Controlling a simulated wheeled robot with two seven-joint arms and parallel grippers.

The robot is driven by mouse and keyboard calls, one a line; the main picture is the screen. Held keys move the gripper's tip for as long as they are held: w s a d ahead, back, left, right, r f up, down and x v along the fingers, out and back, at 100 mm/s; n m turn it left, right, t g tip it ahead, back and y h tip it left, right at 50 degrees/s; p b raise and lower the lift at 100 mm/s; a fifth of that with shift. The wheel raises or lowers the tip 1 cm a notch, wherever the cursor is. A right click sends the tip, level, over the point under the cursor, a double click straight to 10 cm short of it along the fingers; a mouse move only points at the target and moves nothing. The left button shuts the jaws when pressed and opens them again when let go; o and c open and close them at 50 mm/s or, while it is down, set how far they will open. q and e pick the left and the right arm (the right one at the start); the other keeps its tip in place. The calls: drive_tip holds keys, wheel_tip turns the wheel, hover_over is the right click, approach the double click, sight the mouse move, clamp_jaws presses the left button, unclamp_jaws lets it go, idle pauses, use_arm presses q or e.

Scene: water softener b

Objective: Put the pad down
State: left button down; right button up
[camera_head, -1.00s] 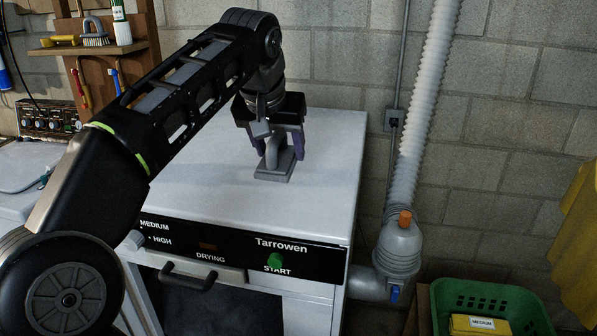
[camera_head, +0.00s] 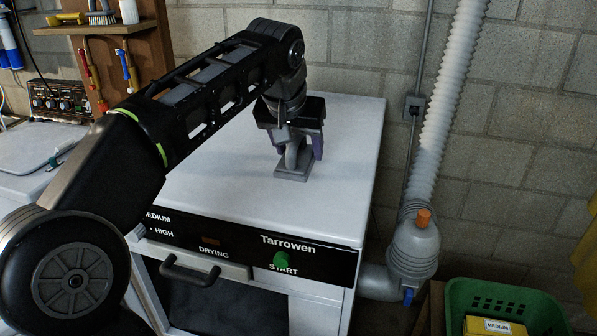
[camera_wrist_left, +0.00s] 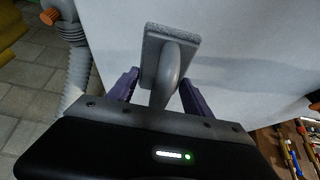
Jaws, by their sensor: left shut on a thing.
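The pad (camera_head: 293,172) is a grey flat block with a curved grey handle. My left gripper (camera_head: 296,150) points down and is shut on the pad's handle. In the left wrist view the pad (camera_wrist_left: 153,48) shows between the purple fingers of the gripper (camera_wrist_left: 158,88). My right gripper is not in view.
The dryer top around the pad is clear. A ribbed white hose (camera_head: 440,100) rises to the right. A green crate (camera_head: 460,300) with a yellow box (camera_head: 492,328) stands at lower right. A shelf (camera_head: 90,27) and tools are at upper left.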

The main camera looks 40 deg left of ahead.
sight(292, 148)
use_arm(q)
drive_tip(key=shift+f, duration=0.5)
drive_tip(key=shift+f, duration=0.1)
drive_tip(key=shift+f, duration=1.8)
drive_tip(key=shift+c, duration=2.2)
unclamp_jaws()
drive_tip(key=shift+f, duration=0.15)
drive_tip(key=b+v, duration=0.1)
drive_tip(key=v, duration=0.5)
drive_tip(key=shift+s+r, duration=0.1)
drive_tip(key=shift+r, duration=0.2)
drive_tip(key=shift+s+r, duration=0.3)
drive_tip(key=shift+r, duration=0.2)
